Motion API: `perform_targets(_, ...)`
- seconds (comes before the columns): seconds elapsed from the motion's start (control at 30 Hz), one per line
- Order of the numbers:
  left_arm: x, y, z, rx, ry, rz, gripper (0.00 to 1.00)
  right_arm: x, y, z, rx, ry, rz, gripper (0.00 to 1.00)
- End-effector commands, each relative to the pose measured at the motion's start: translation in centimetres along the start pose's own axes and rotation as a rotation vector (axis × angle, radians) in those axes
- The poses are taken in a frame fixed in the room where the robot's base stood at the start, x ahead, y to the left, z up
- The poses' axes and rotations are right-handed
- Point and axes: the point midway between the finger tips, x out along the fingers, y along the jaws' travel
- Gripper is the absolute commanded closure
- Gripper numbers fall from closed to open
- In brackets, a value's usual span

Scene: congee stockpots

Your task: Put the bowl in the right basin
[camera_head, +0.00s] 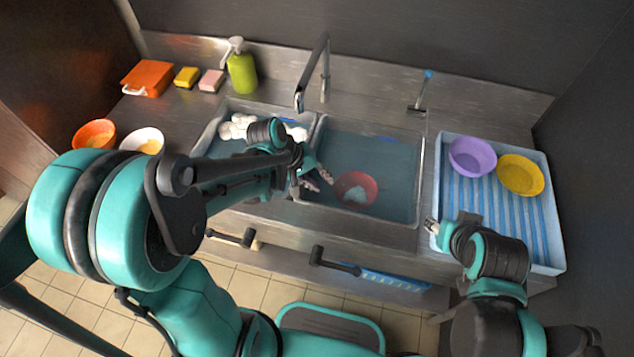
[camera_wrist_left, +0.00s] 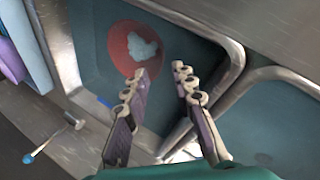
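A red bowl (camera_head: 368,181) sits in the water of the right basin (camera_head: 385,213), with a pale bluish-white patch inside it. In the left wrist view the red bowl (camera_wrist_left: 117,60) lies just beyond the fingertips. My left gripper (camera_head: 320,181) is over the left side of the right basin, beside the bowl. Its two fingers (camera_wrist_left: 160,72) are spread with nothing between them. My right gripper (camera_head: 432,226) is low at the front right, near the drying tray's left edge; its fingers are too small to judge.
The left basin (camera_head: 207,138) holds white foam and is partly hidden by my left arm. An orange bowl (camera_head: 94,134) and a white bowl (camera_head: 142,140) stand on the left counter. A blue tray (camera_head: 505,226) holds a purple bowl (camera_head: 472,156) and a yellow bowl (camera_head: 520,175). A faucet (camera_head: 313,75) rises behind the basins.

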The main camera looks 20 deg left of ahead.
Motion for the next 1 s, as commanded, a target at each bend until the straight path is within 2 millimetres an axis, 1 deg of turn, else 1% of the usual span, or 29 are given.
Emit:
perform_targets(0.17, -3.6, -0.3, 1.2, 0.112, 0.091, -0.045, 0.74, 0.0, 0.0, 0.0, 0.0, 0.0, 0.0, 0.6)
perform_targets(0.3, -7.4, -1.2, 2.8, 0.268, 0.208, -0.112, 0.74, 0.0, 0.0, 0.0, 0.0, 0.0, 0.0, 0.6)
perform_targets(0.4, -9.8, -2.2, 3.9, 0.384, 0.286, -0.162, 0.74, 0.0, 0.0, 0.0, 0.0, 0.0, 0.0, 0.6)
perform_targets(0.5, -11.6, -3.2, 4.9, 0.49, 0.353, -0.208, 0.74, 0.0, 0.0, 0.0, 0.0, 0.0, 0.0, 0.6)
perform_targets(0.6, -12.8, -4.0, 5.5, 0.572, 0.404, -0.244, 0.74, 0.0, 0.0, 0.0, 0.0, 0.0, 0.0, 0.6)
perform_targets(0.7, -13.4, -4.5, 6.0, 0.624, 0.435, -0.268, 0.74, 0.0, 0.0, 0.0, 0.0, 0.0, 0.0, 0.6)
perform_targets(1.0, -13.8, -4.7, 6.1, 0.653, 0.451, -0.282, 0.74, 0.0, 0.0, 0.0, 0.0, 0.0, 0.0, 0.6)
